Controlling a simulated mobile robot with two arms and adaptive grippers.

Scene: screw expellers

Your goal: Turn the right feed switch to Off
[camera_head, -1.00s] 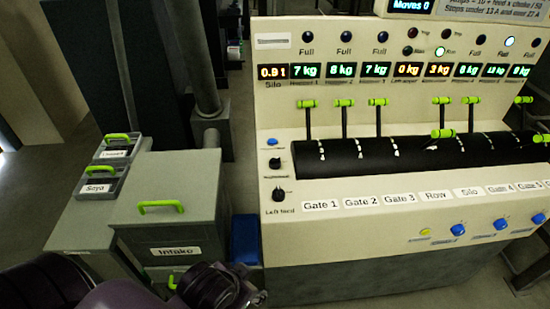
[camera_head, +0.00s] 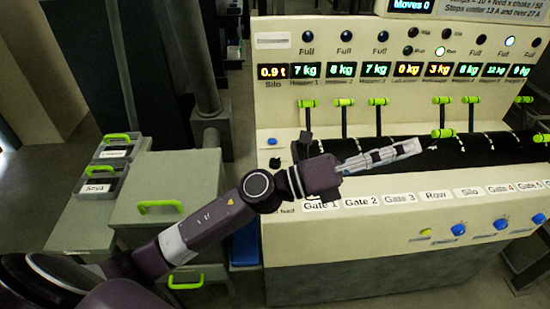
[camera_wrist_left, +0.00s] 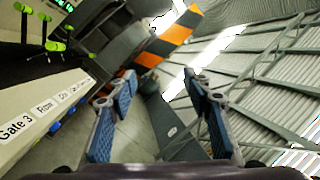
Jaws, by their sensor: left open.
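Two small black rotary feed switches sit on the lower left of the cream control panel. The upper black switch (camera_head: 275,162) still shows in the head view, just left of my left wrist; its label is too small or covered to read. The lower switch, labelled Left feed a second ago, is hidden behind my left arm. My left gripper (camera_head: 408,149) is in front of the black drum, pointing right, apart from the switches. In the left wrist view the gripper (camera_wrist_left: 160,92) is open with nothing between its blue-padded fingers. My right gripper is not in view.
Green-tipped gate levers (camera_head: 344,103) stand along the black drum (camera_head: 470,148). A blue button (camera_head: 272,141) sits above the switch. Yellow and blue buttons (camera_head: 458,230) line the lower panel. A grey cabinet (camera_head: 170,180) with green handles stands left.

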